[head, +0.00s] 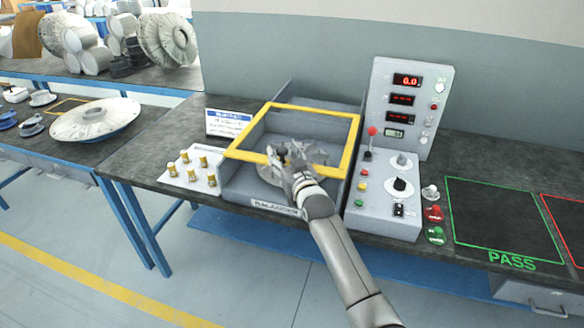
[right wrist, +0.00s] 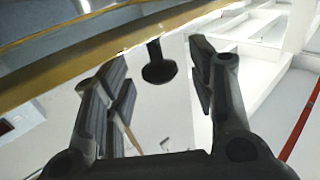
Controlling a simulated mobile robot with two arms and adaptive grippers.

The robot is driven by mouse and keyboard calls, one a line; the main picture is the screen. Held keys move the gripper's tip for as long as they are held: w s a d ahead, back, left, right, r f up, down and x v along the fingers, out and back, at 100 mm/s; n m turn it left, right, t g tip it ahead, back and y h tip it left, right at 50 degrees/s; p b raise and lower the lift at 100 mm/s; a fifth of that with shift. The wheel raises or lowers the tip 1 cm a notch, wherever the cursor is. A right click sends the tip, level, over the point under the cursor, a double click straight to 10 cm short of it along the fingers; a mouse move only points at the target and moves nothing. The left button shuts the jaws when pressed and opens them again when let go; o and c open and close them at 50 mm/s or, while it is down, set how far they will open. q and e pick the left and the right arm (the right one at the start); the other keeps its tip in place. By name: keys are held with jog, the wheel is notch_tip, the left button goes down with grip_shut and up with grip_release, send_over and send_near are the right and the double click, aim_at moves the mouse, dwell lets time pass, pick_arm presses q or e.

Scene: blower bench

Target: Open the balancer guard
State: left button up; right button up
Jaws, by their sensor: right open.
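The balancer (head: 262,190) is a grey box on the dark bench, labelled on its front. Its guard has a yellow frame (head: 310,110) that lies over the box top; a pale disc shows below through the frame. My right gripper (head: 290,155) is over the front edge of the frame and hides part of it. In the right wrist view my gripper's fingers (right wrist: 163,85) are apart, with a dark round piece on a short stem (right wrist: 158,70) showing between them. A yellow bar (right wrist: 100,58) crosses beyond the fingers. I cannot tell whether they touch anything. My left gripper is not in view.
A control panel (head: 412,100) with red readouts and a switch box (head: 385,205) stand right of the balancer. A plate with several brass pieces (head: 190,182) and a sign (head: 228,122) stand left. The green PASS area (head: 500,220) is bare.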

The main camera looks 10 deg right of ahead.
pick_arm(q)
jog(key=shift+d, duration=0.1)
pick_arm(e)
jog(key=s+d, duration=0.1)
jog(key=s, duration=1)
jog(key=shift+s+d, duration=0.2)
jog(key=shift+d, duration=0.05)
